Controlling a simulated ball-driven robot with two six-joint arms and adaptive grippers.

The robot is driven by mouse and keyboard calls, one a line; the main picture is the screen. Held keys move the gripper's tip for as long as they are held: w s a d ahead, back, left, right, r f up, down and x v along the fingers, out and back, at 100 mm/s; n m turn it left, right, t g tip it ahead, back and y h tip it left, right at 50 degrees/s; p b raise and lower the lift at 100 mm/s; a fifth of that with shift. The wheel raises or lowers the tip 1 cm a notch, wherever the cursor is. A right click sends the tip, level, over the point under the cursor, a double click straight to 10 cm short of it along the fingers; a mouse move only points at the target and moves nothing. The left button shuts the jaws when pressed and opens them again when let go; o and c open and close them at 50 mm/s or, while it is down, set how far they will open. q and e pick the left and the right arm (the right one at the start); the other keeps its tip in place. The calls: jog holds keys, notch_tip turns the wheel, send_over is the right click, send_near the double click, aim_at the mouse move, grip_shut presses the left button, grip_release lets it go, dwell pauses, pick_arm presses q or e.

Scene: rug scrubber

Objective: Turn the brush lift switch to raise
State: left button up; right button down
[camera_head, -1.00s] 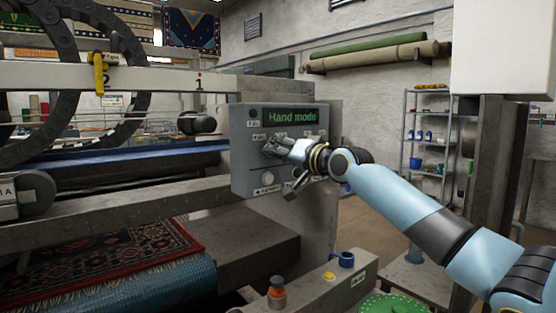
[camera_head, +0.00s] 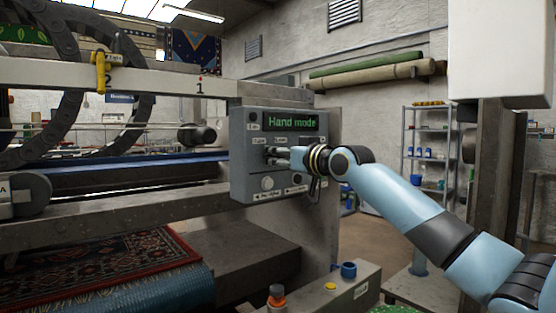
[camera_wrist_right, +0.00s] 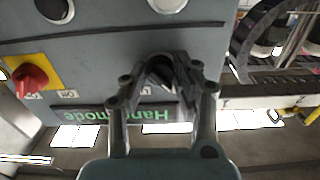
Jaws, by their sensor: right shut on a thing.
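The grey control panel (camera_head: 240,175) carries a green "Hand mode" display (camera_head: 291,122), which appears upside down in the wrist view (camera_wrist_right: 98,114). My right gripper (camera_head: 274,155) is at the panel's face, below the display. In the right wrist view my right gripper (camera_wrist_right: 160,78) is shut on a black switch knob (camera_wrist_right: 160,68). The fingers partly hide this knob, so I cannot tell which way it points. The small labels are too blurred to read. A pale round button (camera_head: 267,183) sits below the gripper. My left gripper is not in view.
A red knob on a yellow plate (camera_wrist_right: 30,78) is on the panel in the wrist view. A ledge below holds an orange-topped post (camera_head: 276,294) and a blue cup-like part (camera_head: 348,270). A patterned rug (camera_head: 110,275) lies at left. A shelf (camera_head: 425,150) stands behind.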

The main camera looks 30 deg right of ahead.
jog(key=shift+f, duration=0.15)
dwell(0.3)
jog(key=c, duration=1)
grip_release()
jog(key=s, duration=0.7)
jog(key=shift+s+d, duration=0.25)
